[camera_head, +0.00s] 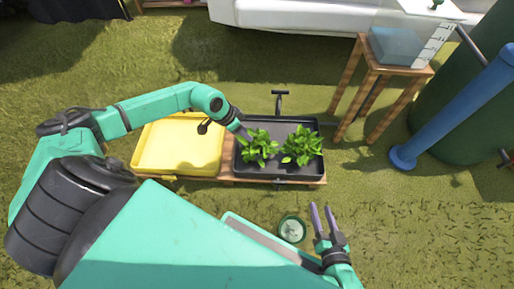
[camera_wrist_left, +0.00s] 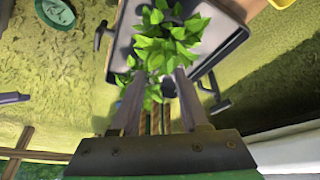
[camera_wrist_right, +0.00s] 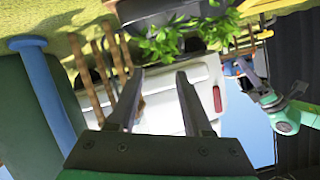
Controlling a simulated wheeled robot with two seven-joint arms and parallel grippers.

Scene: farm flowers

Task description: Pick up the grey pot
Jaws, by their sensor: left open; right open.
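No separate grey pot shows clearly; any pots under the plants are hidden by leaves. Two leafy green plants, the left one (camera_head: 259,148) and the right one (camera_head: 302,146), stand in a dark grey tray (camera_head: 278,124) with handles. My left gripper (camera_head: 243,134) is open at the tray's left side, close to the left plant. In the left wrist view, leaves show between and beyond its fingers (camera_wrist_left: 158,78); contact cannot be told. My right gripper (camera_head: 322,208) is open and empty in front of the tray. Its fingers (camera_wrist_right: 160,74) also show open in the right wrist view.
A yellow tray (camera_head: 180,147) sits left of the dark tray on a wooden support (camera_head: 229,180). A round green-rimmed object (camera_head: 292,229) lies on the grass beside my right gripper. A wooden stool (camera_head: 369,62) and blue pipe (camera_head: 455,107) stand right. Grass at lower right is clear.

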